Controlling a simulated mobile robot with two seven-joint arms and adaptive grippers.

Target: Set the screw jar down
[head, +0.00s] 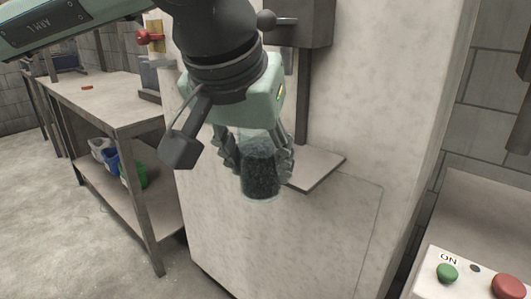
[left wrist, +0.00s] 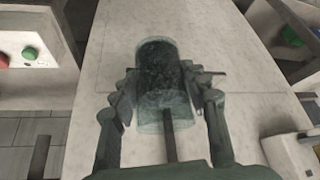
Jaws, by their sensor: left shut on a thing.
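The screw jar (head: 260,172) is a clear cylinder with dark contents, in the middle of the head view. My left gripper (head: 255,160) is shut on the jar, with its fingers on both sides of it. In the left wrist view the jar (left wrist: 158,82) sits between the fingers of the left gripper (left wrist: 160,90). The jar is held up in front of a pale machine cabinet, beside a small grey shelf plate (head: 318,166). I cannot tell whether it touches the plate. My right gripper does not show in either view.
A workbench (head: 110,104) with a lower shelf of coloured bins (head: 130,172) stands at the left. A panel with a green button (head: 447,273) and a red button (head: 508,286) is at the lower right. The pale cabinet (head: 300,235) stands close behind the jar.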

